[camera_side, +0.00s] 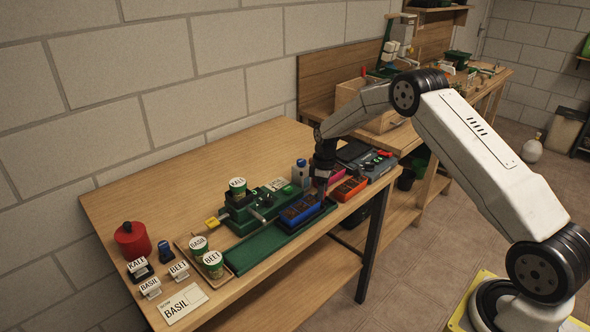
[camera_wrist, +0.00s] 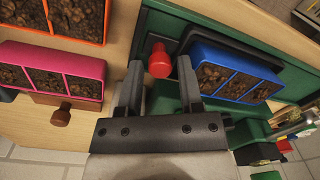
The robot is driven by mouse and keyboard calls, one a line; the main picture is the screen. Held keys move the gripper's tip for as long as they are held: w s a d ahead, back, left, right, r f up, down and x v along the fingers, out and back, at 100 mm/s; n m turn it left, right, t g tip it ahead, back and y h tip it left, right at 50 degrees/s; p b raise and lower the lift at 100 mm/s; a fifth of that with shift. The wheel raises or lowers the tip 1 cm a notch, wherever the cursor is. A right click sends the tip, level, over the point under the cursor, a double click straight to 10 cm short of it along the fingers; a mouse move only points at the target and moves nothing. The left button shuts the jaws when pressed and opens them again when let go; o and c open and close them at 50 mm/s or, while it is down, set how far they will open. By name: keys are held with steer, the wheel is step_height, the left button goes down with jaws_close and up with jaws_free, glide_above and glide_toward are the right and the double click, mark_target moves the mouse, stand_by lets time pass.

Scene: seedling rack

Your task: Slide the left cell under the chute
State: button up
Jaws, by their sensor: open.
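A blue tray (camera_side: 300,211) with several soil-filled cells sits on a green track (camera_side: 262,247) beside the green seeding machine (camera_side: 252,208). In the wrist view the blue tray (camera_wrist: 230,75) lies to the right, in a dark carrier with a red knob (camera_wrist: 159,62) at its end. My gripper (camera_wrist: 159,62) is open, with its fingers on either side of the knob in the picture; I cannot tell whether they touch it. In the side view my gripper (camera_side: 323,190) is at the tray's right end. The chute cannot be made out clearly.
Pink (camera_wrist: 62,68) and orange (camera_wrist: 78,15) soil trays lie close by. A KALE tin (camera_side: 237,187) stands on the machine. BASIL (camera_side: 199,246) and BEET (camera_side: 213,264) tins, label stamps, a red pot (camera_side: 131,240) and a BASIL card (camera_side: 183,303) are at the left.

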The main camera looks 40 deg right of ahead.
steer(key=shift+f, duration=0.1)
jaws_close()
stand_by(1.4)
